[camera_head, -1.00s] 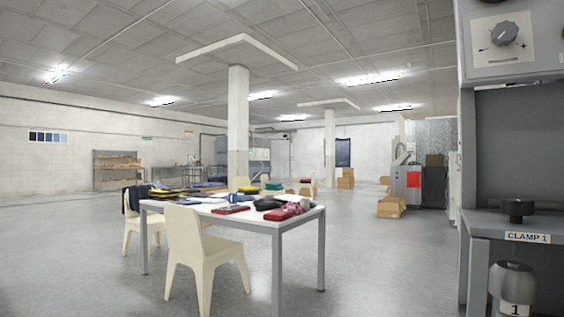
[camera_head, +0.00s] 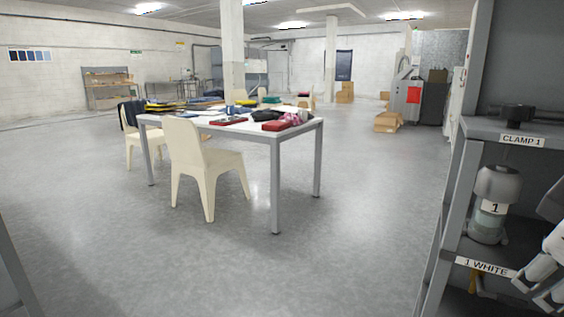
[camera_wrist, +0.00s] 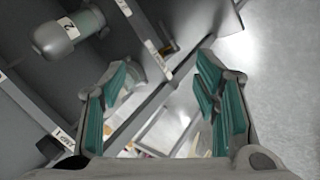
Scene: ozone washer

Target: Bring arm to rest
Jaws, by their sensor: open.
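My gripper (camera_wrist: 165,95) is open in the wrist view, its two teal-padded fingers spread wide with nothing held between them. Part of my arm, light grey, shows at the right edge of the head view, beside the grey shelf unit; the fingertips cannot be made out clearly there. Behind the fingers, the wrist view shows tilted shelf edges and the floor.
A container marked 2 (camera_wrist: 68,35) is close by. A white table (camera_head: 190,124) and chair (camera_head: 205,170) stand left; floor between is clear.

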